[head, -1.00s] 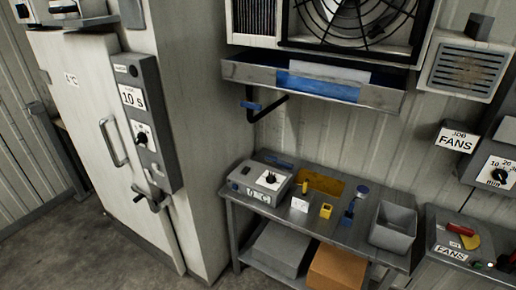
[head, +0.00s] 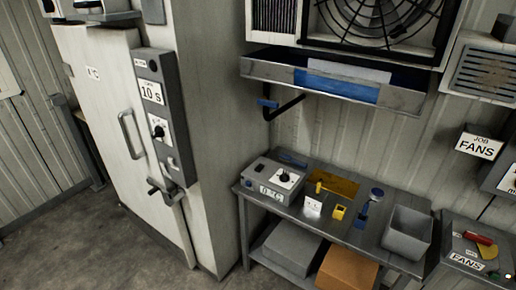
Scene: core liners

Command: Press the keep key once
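I cannot make out any key with a readable "keep" label. A grey control box (head: 276,184) with a dial, a display ending in "°C" and a small blue spot on its left side sits on the metal bench (head: 345,232). A grey panel (head: 162,115) on the white cabinet carries a "10 s" label (head: 151,91), a black knob (head: 159,132) and a dark round spot near its top. A box at the right (head: 468,248) is marked "FANS" and has a red-handled part. Neither of my grippers is in view.
On the bench are a yellow device (head: 338,212), a small white card (head: 313,206), a blue-ended tool (head: 363,212) and a grey bin (head: 407,233). A fan unit with a metal tray (head: 330,80) juts out above. Open floor (head: 125,255) lies in front of the cabinet.

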